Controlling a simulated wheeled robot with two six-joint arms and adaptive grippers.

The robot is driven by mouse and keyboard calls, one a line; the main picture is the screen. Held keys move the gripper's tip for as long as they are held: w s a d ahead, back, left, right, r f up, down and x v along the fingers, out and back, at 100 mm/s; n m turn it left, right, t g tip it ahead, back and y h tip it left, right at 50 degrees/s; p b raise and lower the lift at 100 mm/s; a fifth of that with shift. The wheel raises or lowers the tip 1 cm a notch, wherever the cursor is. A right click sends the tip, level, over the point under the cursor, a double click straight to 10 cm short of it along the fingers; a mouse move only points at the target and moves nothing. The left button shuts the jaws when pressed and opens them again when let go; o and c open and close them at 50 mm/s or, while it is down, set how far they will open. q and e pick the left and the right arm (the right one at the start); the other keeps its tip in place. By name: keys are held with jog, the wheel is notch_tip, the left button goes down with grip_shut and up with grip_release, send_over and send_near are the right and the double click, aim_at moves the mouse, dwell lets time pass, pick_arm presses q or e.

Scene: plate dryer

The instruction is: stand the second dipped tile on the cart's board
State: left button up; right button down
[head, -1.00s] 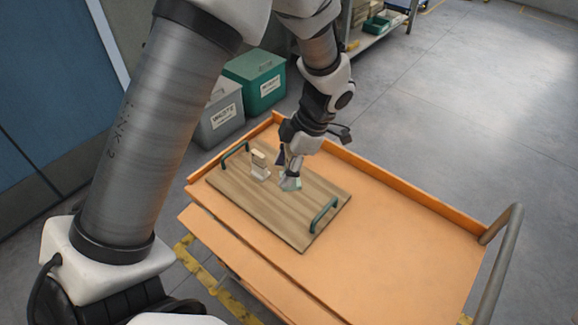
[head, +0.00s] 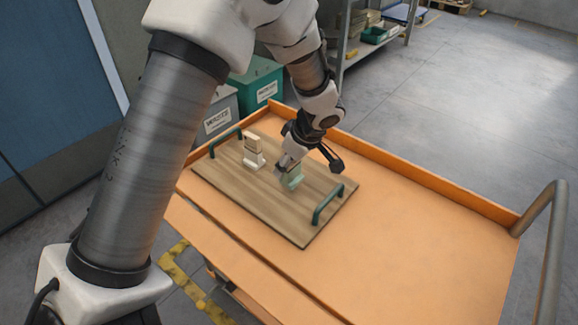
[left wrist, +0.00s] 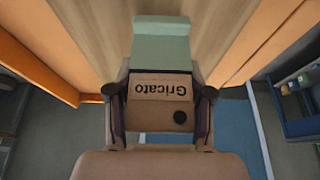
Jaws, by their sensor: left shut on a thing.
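My left gripper (head: 284,171) is shut on a pale green dipped tile (head: 294,180), low over the middle of the wooden board (head: 257,207). The tile's green part (left wrist: 161,48) points away from the fingers in the left wrist view. Between the fingers a brown face carries upside-down lettering "Gricato". I cannot tell whether the tile's lower end touches the board. Another tile (head: 253,151), beige above and white below, stands upright on the board to the left, apart from the held one. My right gripper is not in view.
The board has green handles (head: 328,204) at both ends and lies on the orange cart (head: 402,241). The cart has a raised back rim and a grey push bar (head: 548,235) at right. Grey and green bins (head: 262,83) stand behind. The cart top right of the board is bare.

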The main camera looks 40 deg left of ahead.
aim_at(290, 169)
pick_arm(q)
jog(key=shift+w+a+f, duration=0.1)
jog(key=shift+w+f, duration=0.1)
jog(key=shift+f, duration=0.4)
jog(key=shift+w+a+f, duration=0.1)
jog(key=shift+w+f, duration=0.15)
jog(key=shift+f, duration=0.4)
jog(key=shift+w+a+f, duration=0.1)
jog(key=shift+w+f, duration=0.1)
jog(key=shift+f, duration=0.4)
jog(key=shift+s+f, duration=0.1)
jog(key=shift+f, duration=0.05)
jog(key=o, duration=1.2)
jog(key=shift+d, duration=0.1)
jog(key=shift+o, duration=0.2)
jog(key=shift+r, duration=0.4)
jog(key=v, duration=1.1)
jog(key=shift+d+r, duration=0.15)
jog(key=shift+r, duration=0.15)
jog(key=shift+r+p, duration=0.1)
jog(key=shift+p, duration=0.25)
